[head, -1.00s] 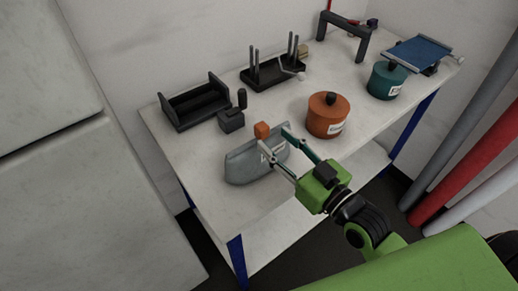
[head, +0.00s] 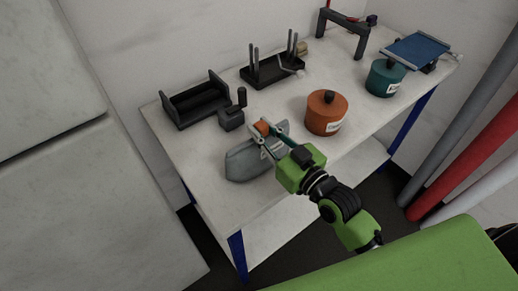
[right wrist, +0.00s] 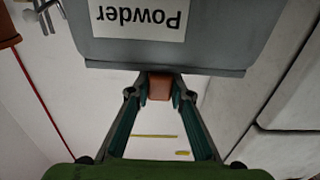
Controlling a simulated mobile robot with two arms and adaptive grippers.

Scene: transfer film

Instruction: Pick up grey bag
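The grey bag (head: 248,162) stands upright near the front left of the table, with a white label and an orange tab (head: 262,127) on top. In the right wrist view, the bag (right wrist: 215,50) appears upside down, its label reading "Powder". My right gripper (head: 260,125) reaches over the bag's top from the right. Its fingers (right wrist: 160,84) close in on both sides of the orange tab (right wrist: 160,88) and look shut on it. I cannot see the bag lifted off the table. My left gripper is not in view.
An orange pot (head: 325,114) stands just right of the bag, and a teal pot (head: 384,78) farther right. A small dark block with a knob (head: 231,118), a black holder (head: 196,105) and a black rack (head: 274,73) stand behind. The table's front edge is clear.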

